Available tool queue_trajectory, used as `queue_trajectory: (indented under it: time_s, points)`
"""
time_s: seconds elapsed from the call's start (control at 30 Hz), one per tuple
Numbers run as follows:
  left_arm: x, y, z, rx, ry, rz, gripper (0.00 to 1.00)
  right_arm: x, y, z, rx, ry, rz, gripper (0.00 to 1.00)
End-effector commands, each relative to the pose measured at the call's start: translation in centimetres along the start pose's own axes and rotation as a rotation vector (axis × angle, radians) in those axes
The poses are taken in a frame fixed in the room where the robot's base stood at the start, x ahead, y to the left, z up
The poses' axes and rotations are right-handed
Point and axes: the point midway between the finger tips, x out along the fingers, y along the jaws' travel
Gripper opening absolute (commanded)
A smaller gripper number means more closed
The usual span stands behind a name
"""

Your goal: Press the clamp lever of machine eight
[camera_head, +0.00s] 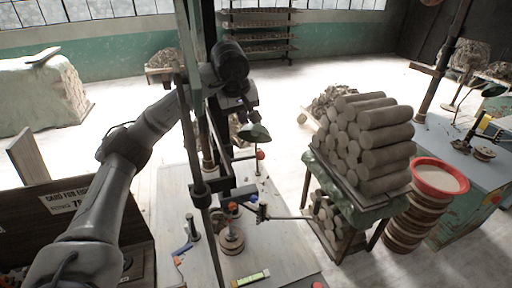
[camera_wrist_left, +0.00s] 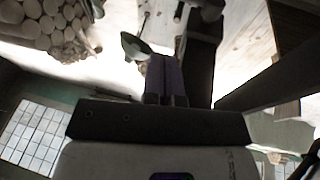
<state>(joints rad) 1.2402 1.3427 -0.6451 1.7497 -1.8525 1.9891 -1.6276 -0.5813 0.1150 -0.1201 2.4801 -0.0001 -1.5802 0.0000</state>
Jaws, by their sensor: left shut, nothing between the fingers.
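My left arm comes in from the left, and its gripper (camera_head: 247,108) is raised above the workbench machine (camera_head: 232,228), close to the green lamp shade (camera_head: 257,133). In the left wrist view the two fingers (camera_wrist_left: 165,60) are together with nothing between them. The machine has a round wheel, dark upright posts, a blue and an orange knob (camera_head: 233,206), and a thin horizontal arm. A red knob (camera_head: 260,155) stands farther back on the bench. I cannot tell which part is the clamp lever, and no number eight is readable. The gripper touches no knob that I can see. My right gripper is not in view.
A stand (camera_head: 355,207) piled with clay rolls is right of the bench, beside a red basin (camera_head: 440,177) on stacked discs. A dark post crosses in front of the machine. A blue-handled tool (camera_head: 182,248) and a green-and-yellow block (camera_head: 251,278) lie on the bench.

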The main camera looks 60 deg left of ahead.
Motion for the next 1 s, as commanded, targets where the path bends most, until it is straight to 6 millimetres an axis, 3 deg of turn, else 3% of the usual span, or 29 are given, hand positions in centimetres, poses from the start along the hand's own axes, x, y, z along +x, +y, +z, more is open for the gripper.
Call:
queue_trajectory:
  time_s: [0.17,0.7,1.0]
  points:
    - [0.9,0.0,0.0,0.0,-0.001,-0.002,0.0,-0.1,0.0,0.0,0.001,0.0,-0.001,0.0]
    - [10.1,0.0,0.0,0.0,-0.002,-0.003,0.0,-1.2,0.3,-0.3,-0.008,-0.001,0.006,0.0]
    - [12.8,1.3,1.0,0.0,-0.002,0.0,0.0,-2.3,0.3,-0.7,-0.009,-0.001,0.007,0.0]
